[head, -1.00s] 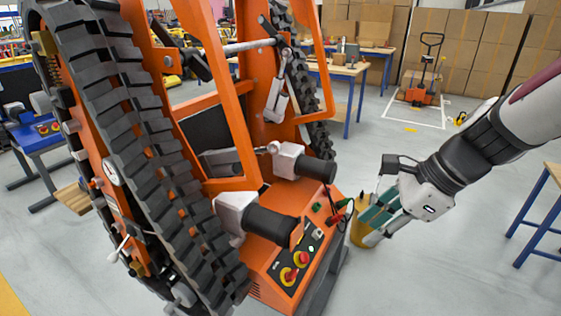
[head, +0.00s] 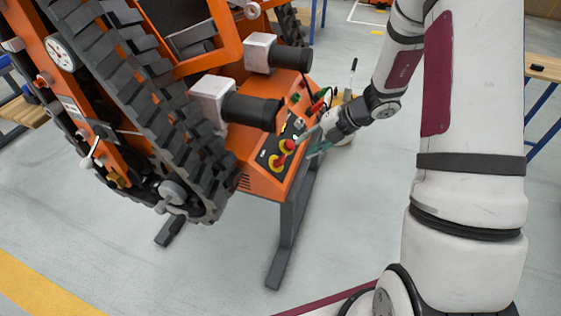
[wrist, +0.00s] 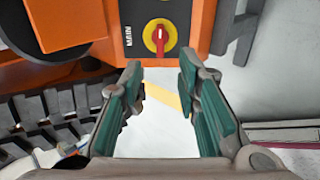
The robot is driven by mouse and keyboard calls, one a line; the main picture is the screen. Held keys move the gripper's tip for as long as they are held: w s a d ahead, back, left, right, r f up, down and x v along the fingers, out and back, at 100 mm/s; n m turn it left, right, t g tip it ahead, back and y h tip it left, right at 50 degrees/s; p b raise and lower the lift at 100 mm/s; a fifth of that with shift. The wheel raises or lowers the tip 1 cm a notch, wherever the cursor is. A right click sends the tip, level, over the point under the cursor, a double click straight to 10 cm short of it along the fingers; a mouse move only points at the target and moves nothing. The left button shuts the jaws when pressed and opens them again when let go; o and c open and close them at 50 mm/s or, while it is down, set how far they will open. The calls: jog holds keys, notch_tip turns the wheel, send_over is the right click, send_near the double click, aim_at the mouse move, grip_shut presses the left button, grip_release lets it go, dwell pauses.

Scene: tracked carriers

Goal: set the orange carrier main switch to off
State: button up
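The orange carrier's main switch (wrist: 160,36) is a red handle on a yellow disc, on a dark plate beside the word MAIN. In the wrist view its handle points up and down the picture. In the head view the switch (head: 276,161) is small, at the near end of the control panel. My gripper (wrist: 160,82) is open and empty, its green-padded fingers spread below the switch in the wrist view, touching nothing visible. In the head view my gripper (head: 318,147) is beside the panel's right edge, partly hard to make out.
A second red-and-yellow control (head: 288,145) is close beside the switch. Black motor housings (head: 250,110) overhang the panel's left side, near the rubber track (head: 150,110). A grey stand leg (head: 290,225) is below. Open floor lies to the front.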

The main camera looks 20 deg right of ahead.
aim_at(285, 159)
jog(key=b+x, duration=0.4)
jog(key=x, duration=0.7)
jog(key=shift+w+f, duration=0.1)
jog(key=shift+f, duration=0.15)
grip_shut()
